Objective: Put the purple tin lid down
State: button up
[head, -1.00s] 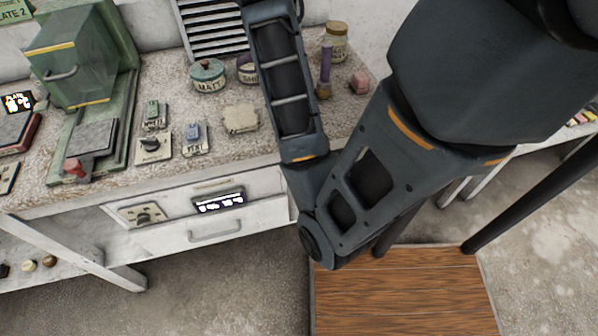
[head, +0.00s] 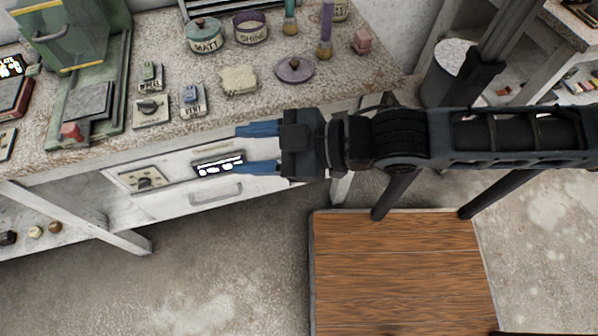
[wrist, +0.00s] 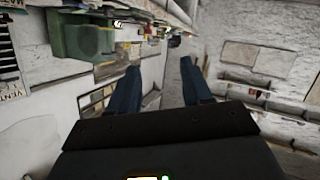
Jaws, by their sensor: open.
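The purple tin lid (head: 295,69) lies flat on the speckled worktop (head: 345,78) in the head view, knob up. It is right of the cream sponge-like block and near the open purple tin marked SHINE (head: 250,28). My gripper (head: 257,149) is open and empty, in front of the counter's front edge, its blue fingers pointing left. It is apart from the lid, which lies beyond it. In the wrist view both fingers (wrist: 161,85) are spread with nothing between them. I cannot make out the lid there.
Small switch boxes (head: 151,110) and a green machine (head: 75,40) are at left. A drawer (head: 190,190) is below my gripper.

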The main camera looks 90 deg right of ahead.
jog(key=s+a+r+m+y, duration=0.1)
jog(key=s+a+m, duration=0.1)
jog(key=s+a, duration=0.5)
jog(key=shift+a+r+y, duration=0.15)
jog(key=shift+y, duration=0.25)
jog(key=shift+c, duration=0.6)
